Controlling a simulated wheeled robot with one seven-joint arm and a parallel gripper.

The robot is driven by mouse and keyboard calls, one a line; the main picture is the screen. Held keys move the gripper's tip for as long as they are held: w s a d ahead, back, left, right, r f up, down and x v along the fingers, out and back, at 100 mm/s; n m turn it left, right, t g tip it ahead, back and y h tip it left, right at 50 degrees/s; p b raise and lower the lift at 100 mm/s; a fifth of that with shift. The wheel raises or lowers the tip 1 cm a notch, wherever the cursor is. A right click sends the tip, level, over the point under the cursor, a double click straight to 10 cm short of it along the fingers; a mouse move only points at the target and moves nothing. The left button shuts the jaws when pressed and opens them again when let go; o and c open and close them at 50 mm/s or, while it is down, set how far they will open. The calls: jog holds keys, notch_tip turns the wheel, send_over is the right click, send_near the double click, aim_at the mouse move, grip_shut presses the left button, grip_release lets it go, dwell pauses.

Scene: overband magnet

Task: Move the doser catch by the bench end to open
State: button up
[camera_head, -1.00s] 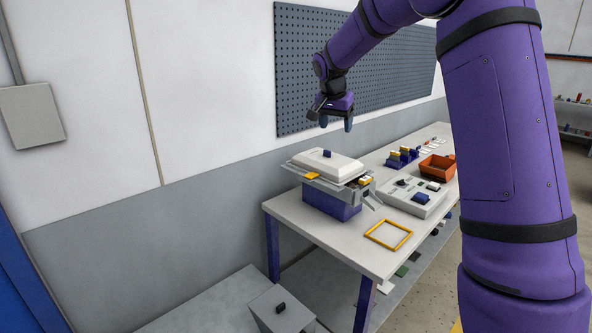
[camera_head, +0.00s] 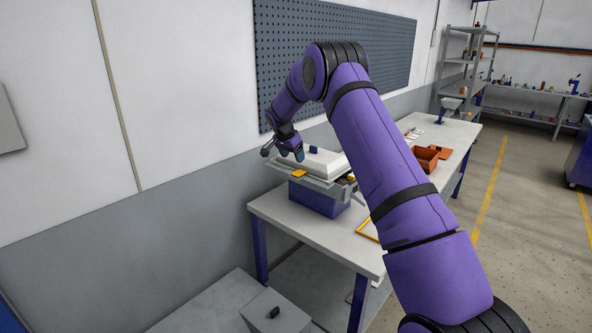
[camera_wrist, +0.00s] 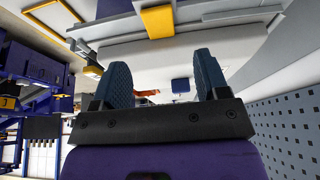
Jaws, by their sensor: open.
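A grey box (camera_head: 258,318) with a small black knob-like part (camera_head: 273,312) stands by the near bench end, low in the head view. I cannot tell if this is the doser catch, nor its position. On the bench end stands a blue-based unit (camera_head: 315,198) with a white cover (camera_head: 325,165), a blue knob (camera_head: 313,149) and a yellow tab (camera_head: 299,174). My gripper (camera_head: 283,155) is open and empty, above the cover's left end. In the wrist view the open fingers (camera_wrist: 161,62) frame the white cover; the yellow tab (camera_wrist: 157,20) and blue knob (camera_wrist: 180,85) also show.
The bench (camera_head: 300,229) holds a yellow frame (camera_head: 368,229) and an orange bin (camera_head: 425,158); my arm hides part of it. A pegboard (camera_head: 385,50) is on the wall behind. Open floor (camera_head: 490,245) lies to the right.

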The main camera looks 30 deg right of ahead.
aim_at(299, 172)
jog(key=x, duration=0.7)
jog(key=shift+d+f, duration=0.1)
jog(key=shift+f, duration=0.3)
jog(key=c, duration=0.9)
